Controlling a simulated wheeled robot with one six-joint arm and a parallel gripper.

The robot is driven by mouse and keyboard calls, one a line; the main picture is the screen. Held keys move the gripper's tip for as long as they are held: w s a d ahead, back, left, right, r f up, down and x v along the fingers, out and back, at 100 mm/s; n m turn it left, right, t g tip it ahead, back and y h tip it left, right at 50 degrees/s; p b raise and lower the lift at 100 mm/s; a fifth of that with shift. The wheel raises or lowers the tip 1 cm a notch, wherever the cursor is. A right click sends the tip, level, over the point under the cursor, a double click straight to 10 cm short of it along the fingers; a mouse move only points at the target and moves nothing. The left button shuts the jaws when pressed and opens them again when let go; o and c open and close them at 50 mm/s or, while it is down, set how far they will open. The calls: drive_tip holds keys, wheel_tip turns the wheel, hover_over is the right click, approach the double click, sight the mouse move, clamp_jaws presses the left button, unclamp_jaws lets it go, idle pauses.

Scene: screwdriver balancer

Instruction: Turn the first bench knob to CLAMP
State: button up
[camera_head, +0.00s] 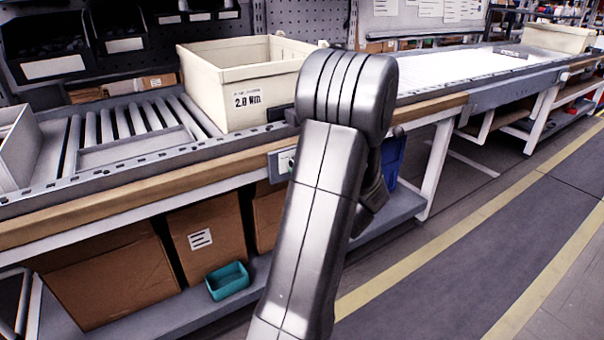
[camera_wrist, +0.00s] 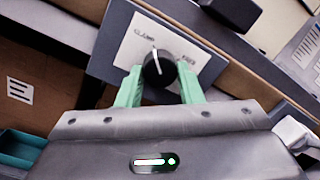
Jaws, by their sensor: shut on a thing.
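The bench knob (camera_wrist: 158,72) is black and round with a white pointer line, in the upper middle of the wrist view. It sits on a white label plate (camera_wrist: 134,42) on a grey panel. The word at the plate's upper left looks like CLAMP; the one at the right is too blurred to read. The pointer aims up and slightly left in the picture, between the two words. My gripper (camera_wrist: 160,74) has its green fingers on either side of the knob and is shut on it. In the head view my arm hides the gripper and knob; part of the panel (camera_head: 281,163) shows.
A cream bin marked 2.0 Nm (camera_head: 238,98) stands on the bench above the panel. Cardboard boxes (camera_head: 205,240) and a teal tray (camera_head: 228,281) are on the lower shelf. The floor aisle (camera_head: 450,280) at the right is clear.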

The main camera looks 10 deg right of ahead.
idle(0.4)
drive_tip(key=o, duration=1)
drive_tip(key=p+v, duration=0.2)
drive_tip(key=v, duration=1.2)
drive_tip(key=shift+w, duration=0.1)
drive_tip(key=shift+b+x, duration=0.9)
drive_tip(key=shift+x, duration=6)
